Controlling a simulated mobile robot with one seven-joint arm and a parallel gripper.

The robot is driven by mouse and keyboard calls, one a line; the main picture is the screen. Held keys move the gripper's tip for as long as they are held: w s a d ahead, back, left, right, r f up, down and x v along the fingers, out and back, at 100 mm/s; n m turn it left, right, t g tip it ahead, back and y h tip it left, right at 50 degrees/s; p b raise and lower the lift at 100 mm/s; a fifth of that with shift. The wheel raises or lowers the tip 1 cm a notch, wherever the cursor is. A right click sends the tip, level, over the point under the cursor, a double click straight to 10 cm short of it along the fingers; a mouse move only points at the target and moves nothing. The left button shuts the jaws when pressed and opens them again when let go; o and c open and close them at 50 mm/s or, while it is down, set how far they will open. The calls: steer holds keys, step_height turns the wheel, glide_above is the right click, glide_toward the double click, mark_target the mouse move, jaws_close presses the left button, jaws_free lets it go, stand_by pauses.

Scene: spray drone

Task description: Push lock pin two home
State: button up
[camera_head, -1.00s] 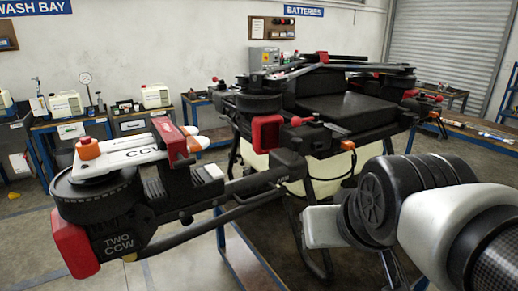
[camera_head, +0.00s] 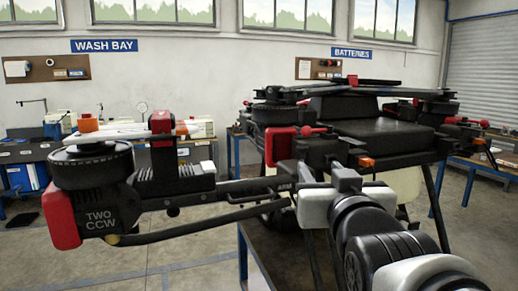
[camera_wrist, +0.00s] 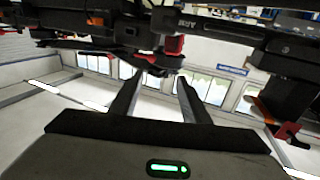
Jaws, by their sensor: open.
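The drone arm marked TWO CCW (camera_head: 100,220) extends to the left from the drone body (camera_head: 375,125) and carries a black motor with a red end. A red knob (camera_head: 307,130) stands near the arm's root and may be lock pin two; how deep its pin sits cannot be told. In the wrist view, my gripper (camera_wrist: 160,77) is open and empty. A red part (camera_wrist: 173,45) shows just beyond the fingertips; contact cannot be told. My wrist hides part of the arm root in the head view.
A folded propeller with an orange clip (camera_head: 88,125) lies over the motor. A red bracket (camera_head: 162,122) stands on the arm. Workbenches line the back wall. Open floor lies at the lower left.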

mark_target(304, 148)
steer(key=w+p, duration=0.2)
steer(key=w, duration=1.3)
steer(key=shift+w+p, duration=0.35)
steer(key=shift+w, duration=0.05)
steer(key=shift+c, duration=0.3)
jaws_close()
